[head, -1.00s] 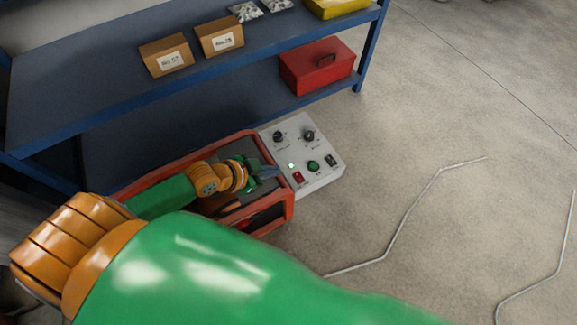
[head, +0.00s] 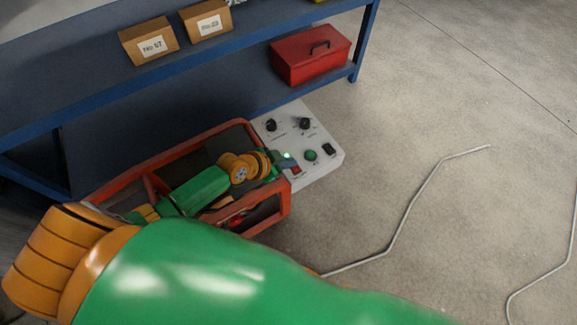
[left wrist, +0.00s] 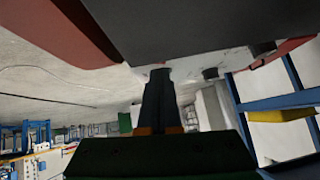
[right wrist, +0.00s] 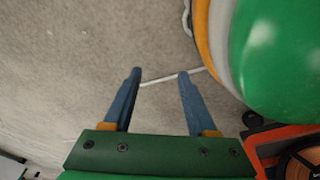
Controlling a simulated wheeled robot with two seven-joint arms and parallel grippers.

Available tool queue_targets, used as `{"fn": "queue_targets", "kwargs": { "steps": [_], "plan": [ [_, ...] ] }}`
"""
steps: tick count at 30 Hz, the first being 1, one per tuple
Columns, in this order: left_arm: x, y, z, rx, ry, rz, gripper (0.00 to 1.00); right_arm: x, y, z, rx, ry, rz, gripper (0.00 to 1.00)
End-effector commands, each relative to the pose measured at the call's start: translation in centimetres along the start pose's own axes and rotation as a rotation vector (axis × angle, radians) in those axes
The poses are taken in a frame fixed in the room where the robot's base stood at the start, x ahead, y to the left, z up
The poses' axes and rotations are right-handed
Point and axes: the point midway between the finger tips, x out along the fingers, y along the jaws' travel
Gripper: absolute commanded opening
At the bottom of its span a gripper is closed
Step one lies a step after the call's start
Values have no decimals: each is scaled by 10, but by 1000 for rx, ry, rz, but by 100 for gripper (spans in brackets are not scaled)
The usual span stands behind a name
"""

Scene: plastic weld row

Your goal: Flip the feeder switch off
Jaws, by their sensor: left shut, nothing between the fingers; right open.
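The white control panel (head: 325,165) lies at the end of a red-framed cart. It carries a red switch (head: 296,169), a black switch (head: 329,149), a round green button (head: 311,155), a lit green lamp (head: 287,155) and two black knobs. The labels are too small to read, so I cannot tell which switch is the feeder's. My left gripper (head: 284,163) is shut and empty, its tips beside the red switch and partly hiding it; contact is unclear. In the left wrist view its shut fingers (left wrist: 160,78) point at the panel. My right gripper (right wrist: 159,74) is open and empty above the floor.
The red cart frame (head: 283,205) surrounds my left forearm. A blue shelf (head: 150,80) stands behind, with a red toolbox (head: 310,55) and cardboard boxes (head: 148,42). A pale bent line (head: 410,208) lies on open floor to the right.

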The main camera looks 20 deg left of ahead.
Motion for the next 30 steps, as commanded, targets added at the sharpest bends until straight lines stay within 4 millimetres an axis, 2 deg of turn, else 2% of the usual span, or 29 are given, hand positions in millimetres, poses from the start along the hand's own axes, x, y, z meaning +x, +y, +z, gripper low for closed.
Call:
{"fn": "queue_targets", "kwargs": {
  "steps": [13,16,24,30],
  "plan": [
    [5,0,5,-1,1,0,0,3,-6,0,-1,-8,-9,57],
    [12,-2,12,2,-1,0,0,9,-11,-5,-1,-6,-15,57],
    [9,-1,11,0,-3,1,0,5,-11,-5,-1,-9,-16,57],
    [7,7,9,-3,-5,4,0,-3,-10,-7,-1,-9,-16,57]
  ]
}}
